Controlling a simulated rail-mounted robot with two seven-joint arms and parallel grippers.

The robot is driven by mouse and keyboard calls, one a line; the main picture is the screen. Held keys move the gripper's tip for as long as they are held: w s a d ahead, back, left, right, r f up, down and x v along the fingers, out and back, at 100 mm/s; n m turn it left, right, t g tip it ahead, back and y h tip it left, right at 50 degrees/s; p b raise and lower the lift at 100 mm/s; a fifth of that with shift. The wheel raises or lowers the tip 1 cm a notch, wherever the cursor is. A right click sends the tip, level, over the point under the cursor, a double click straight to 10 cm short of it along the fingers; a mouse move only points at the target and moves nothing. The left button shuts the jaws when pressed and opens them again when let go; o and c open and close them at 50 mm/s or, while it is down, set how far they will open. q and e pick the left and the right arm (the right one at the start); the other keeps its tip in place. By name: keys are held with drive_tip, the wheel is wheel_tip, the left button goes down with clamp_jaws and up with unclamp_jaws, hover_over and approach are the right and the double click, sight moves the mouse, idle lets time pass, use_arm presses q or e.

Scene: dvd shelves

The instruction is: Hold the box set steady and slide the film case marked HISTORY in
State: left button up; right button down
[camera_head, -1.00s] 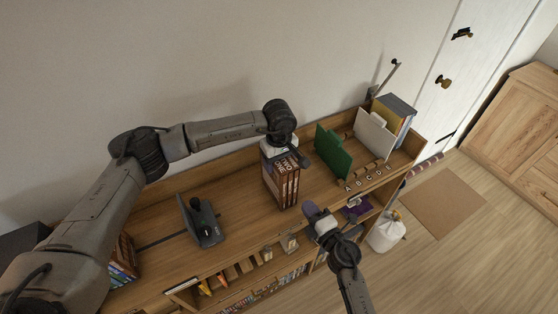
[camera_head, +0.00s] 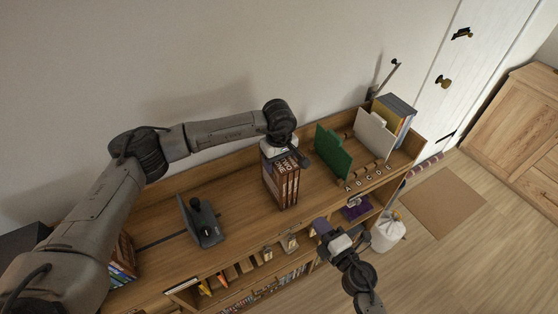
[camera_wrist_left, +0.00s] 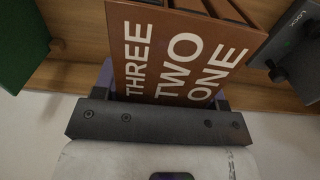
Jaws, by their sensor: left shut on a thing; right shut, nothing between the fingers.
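The box set (camera_head: 281,187) stands upright on the shelf top in the head view, a brown block with several spines. In the left wrist view the box set (camera_wrist_left: 180,52) shows spines lettered THREE, TWO and ONE. My left gripper (camera_head: 284,155) comes from above and is shut on the box set, its fingers at the two sides. My right gripper (camera_head: 325,228) is shut and empty, in front of the shelf's front edge and apart from the box set. I cannot make out a case marked HISTORY in either view.
A dark stand (camera_head: 203,223) is left of the box set. A green divider (camera_head: 331,152) and a white divider (camera_head: 373,133) stand right of it, with lettered blocks (camera_head: 366,175) in front. A purple item (camera_head: 356,209) lies in a lower compartment.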

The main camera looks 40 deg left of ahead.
use_arm(q)
drive_tip(key=o, duration=1)
wheel_tip(320, 180, up, 12)
drive_tip(key=shift+r, duration=0.1)
